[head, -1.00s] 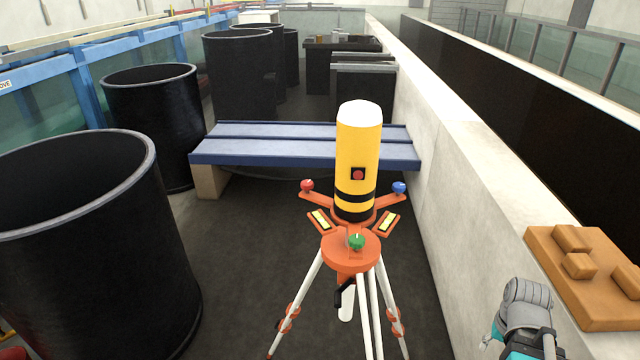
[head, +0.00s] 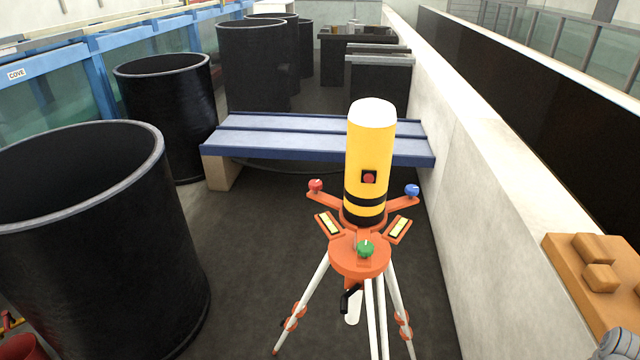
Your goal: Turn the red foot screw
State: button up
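The red foot screw (head: 316,186) is a small red knob at the end of the left arm of an orange tribrach (head: 344,257). A green foot screw (head: 365,249) sits at the front and a blue one (head: 412,190) at the right. A yellow cylinder instrument (head: 371,150) with black bands and a red button stands upright on the tribrach, on a white-legged tripod (head: 309,290). The fingers of my gripper do not show. Only a grey part of my arm shows at the lower right edge, well apart from the screw.
A large black tank (head: 90,250) stands at the left, with more tanks behind. A blue bench (head: 270,142) lies behind the tripod. A pale wall (head: 470,190) runs along the right, with an orange-brown block tray (head: 577,286) on it. Dark floor is clear left of the tripod.

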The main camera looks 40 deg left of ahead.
aim_at(315, 185)
jog(key=k, duration=1.85)
jog(key=u, duration=0.75)
jog(key=i, duration=1)
jog(key=z, duration=0.05)
